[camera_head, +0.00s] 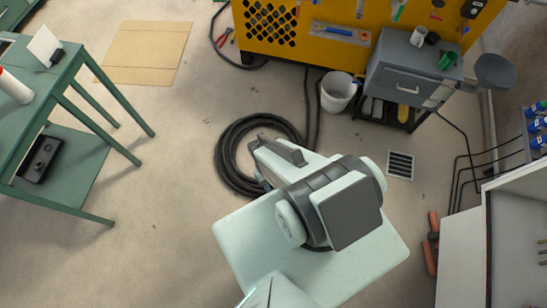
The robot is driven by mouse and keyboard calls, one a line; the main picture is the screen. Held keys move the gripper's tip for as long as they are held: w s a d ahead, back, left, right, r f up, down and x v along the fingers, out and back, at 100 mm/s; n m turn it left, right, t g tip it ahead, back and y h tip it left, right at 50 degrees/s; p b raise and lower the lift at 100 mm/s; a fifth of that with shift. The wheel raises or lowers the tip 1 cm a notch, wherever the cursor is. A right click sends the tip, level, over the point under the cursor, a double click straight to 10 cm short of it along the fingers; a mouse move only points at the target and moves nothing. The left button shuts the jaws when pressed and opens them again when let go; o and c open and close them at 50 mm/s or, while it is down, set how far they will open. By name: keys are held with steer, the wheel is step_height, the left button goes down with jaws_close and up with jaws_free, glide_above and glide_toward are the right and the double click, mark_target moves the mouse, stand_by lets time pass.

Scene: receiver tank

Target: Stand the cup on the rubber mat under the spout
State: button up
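My gripper (272,150) is at the end of my folded arm, in the middle of the picture, high above the floor by a coil of black hose. Its dark finger parts show from above, and I cannot tell whether they are open or shut. No cup is clear to me. A small white cylindrical thing (418,36) and a small green thing (447,61) stand on the grey cabinet (400,57) at the upper right; either may be a cup, but they are too small to tell. I cannot make out a rubber mat or a spout.
A green table (72,92) stands at the left. A white bucket (338,92) and the black hose coil (228,160) are on the floor. A yellow tool board (285,40) is at the back, and a white open cabinet (462,245) at the right. Floor at lower left is clear.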

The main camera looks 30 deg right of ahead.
steer(key=shift+s+a+r, duration=0.25)
steer(key=shift+s+a, duration=0.05)
steer(key=shift+s, duration=0.25)
steer(key=shift+c, duration=0.3)
steer(key=c, duration=0.6)
steer(key=shift+d, duration=0.2)
jaws_close()
steer(key=s+d+f+m+t+h, duration=0.15)
steer(key=s+d+m, duration=0.35)
steer(key=d, duration=1.3)
steer(key=s+d+m+t+h, duration=0.15)
steer(key=d+m, duration=0.45)
steer(key=d, duration=1.3)
steer(key=s+d+m+t, duration=0.35)
steer(key=d+m, duration=0.25)
steer(key=d, duration=1.2)
steer(key=m+t+h, duration=0.7)
steer(key=m+h, duration=0.6)
steer(key=h, duration=0.1)
glide_toward(446, 64)
steer(key=f+x, duration=0.1)
steer(key=x, duration=0.5)
steer(key=shift+f+m, duration=0.15)
steer(key=shift+m, duration=0.25)
